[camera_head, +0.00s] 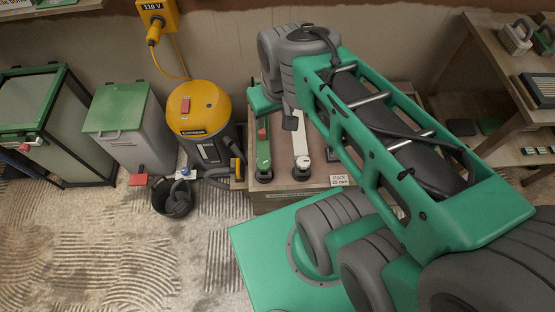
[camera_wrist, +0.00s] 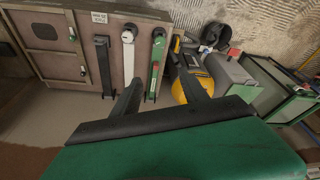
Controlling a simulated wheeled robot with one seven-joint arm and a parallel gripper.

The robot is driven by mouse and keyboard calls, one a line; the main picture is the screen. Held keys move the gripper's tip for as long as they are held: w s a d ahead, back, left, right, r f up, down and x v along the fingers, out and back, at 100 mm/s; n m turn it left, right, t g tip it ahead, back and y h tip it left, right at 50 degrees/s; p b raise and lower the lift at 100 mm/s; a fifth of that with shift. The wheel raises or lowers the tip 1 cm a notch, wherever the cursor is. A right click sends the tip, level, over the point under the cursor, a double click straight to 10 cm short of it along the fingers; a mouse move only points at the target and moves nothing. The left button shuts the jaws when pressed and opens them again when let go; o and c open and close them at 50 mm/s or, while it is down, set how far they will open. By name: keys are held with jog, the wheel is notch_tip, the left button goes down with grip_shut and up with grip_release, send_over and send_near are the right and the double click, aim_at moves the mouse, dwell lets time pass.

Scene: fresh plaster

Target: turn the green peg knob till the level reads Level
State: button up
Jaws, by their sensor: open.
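A green lever-like piece (camera_head: 263,155) with a red part near its top and a dark round foot stands on the bench top in the head view. No level reading is legible.
A yellow and black vacuum (camera_head: 200,115) stands left of the bench, with a black bucket (camera_head: 173,199) in front. A grey bin with a green lid (camera_head: 118,107) is further left. A dark bar (camera_wrist: 103,65) stands beside the white piece. Shelves (camera_head: 490,60) are at right.

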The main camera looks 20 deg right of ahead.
aim_at(263, 163)
jog(key=o, duration=0.4)
jog(key=w+f+n+g+b, duration=0.1)
jog(key=w+f+n+b, duration=0.2)
jog(key=f+b, duration=0.7)
jog(key=w+f+n+g+b, duration=0.1)
jog(key=w+f+n+b, duration=0.3)
jog(key=f+b, duration=0.6)
jog(key=w+f+n+g+b, duration=0.1)
jog(key=w+f+n+b, duration=0.3)
jog(key=f+b, duration=0.7)
jog(key=shift+w+a+f, duration=0.1)
jog(key=shift+w+f, duration=0.15)
jog(key=shift+f, duration=1)
jog(key=shift+w+d+f, duration=0.1)
jog(key=shift+w+f, duration=0.15)
jog(key=shift+f, duration=0.95)
jog(key=shift+w+a+f, duration=0.1)
jog(key=shift+w+f, duration=0.15)
jog(key=shift+f, duration=1)
notch_tip(263, 163, down, 7)
jog(key=b, duration=0.3)
jog(key=shift+f, duration=0.1)
jog(key=shift+c, duration=0.3)
jog(key=c, duration=1.3)
